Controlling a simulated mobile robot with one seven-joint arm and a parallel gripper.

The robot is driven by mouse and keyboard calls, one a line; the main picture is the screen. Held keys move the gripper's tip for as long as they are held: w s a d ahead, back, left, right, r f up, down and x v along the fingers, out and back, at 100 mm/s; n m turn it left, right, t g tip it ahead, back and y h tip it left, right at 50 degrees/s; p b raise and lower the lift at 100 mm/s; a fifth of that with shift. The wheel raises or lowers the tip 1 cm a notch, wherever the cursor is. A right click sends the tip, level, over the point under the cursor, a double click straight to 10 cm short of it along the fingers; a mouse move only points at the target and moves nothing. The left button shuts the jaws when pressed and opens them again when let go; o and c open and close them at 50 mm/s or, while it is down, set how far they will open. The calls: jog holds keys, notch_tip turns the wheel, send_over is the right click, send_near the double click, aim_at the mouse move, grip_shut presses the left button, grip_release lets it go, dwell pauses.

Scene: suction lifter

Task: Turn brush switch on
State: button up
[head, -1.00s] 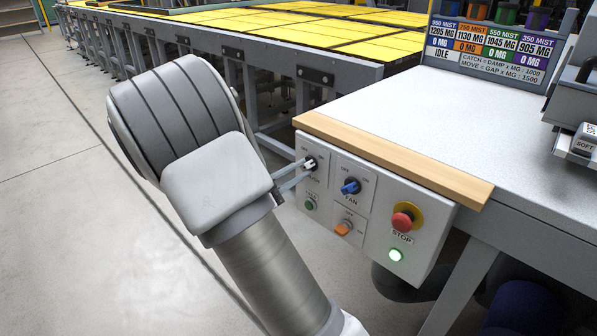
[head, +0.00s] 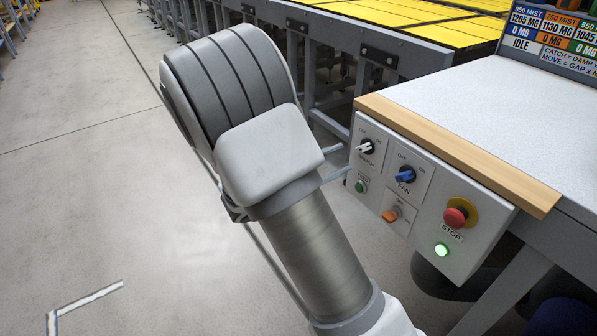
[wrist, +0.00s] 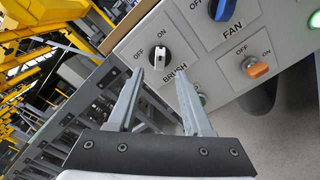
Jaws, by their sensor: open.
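The brush switch (head: 366,146) is a black round knob with a white grip bar, at the upper left of the grey control panel (head: 425,205). In the wrist view the brush switch (wrist: 157,53) shows between OFF and ON marks, above its BRUSH label. Its white bar stands nearly upright in that picture; I cannot tell which mark it points to. My gripper (head: 345,160) is open and empty, just left of the panel in the head view. In the wrist view my gripper (wrist: 160,74) has its fingertips spread below the knob, with the knob not clasped between them.
The blue FAN knob (head: 405,175), orange knob (head: 390,215), green button (head: 360,186), red STOP button (head: 455,216) and lit green lamp (head: 441,249) share the panel. A wooden edge strip (head: 455,150) overhangs it. Open floor (head: 80,220) lies left.

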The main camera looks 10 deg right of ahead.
jog(key=p+v, duration=0.2)
jog(key=v, duration=1)
jog(key=shift+r, duration=0.1)
jog(key=s+d+r+m+g+y, duration=0.25)
jog(key=s+d+m+y, duration=0.2)
jog(key=s, duration=0.25)
jog(key=s+d+r+m+g+y, duration=0.2)
jog(key=s+d+m+g+y, duration=0.15)
jog(key=s+y, duration=0.3)
jog(key=s+a+r+m+t+y, duration=0.5)
jog(key=r+y, duration=0.1)
notch_tip(320, 180, up, 20)
jog(key=p, duration=1.9)
jog(key=shift+f, duration=0.15)
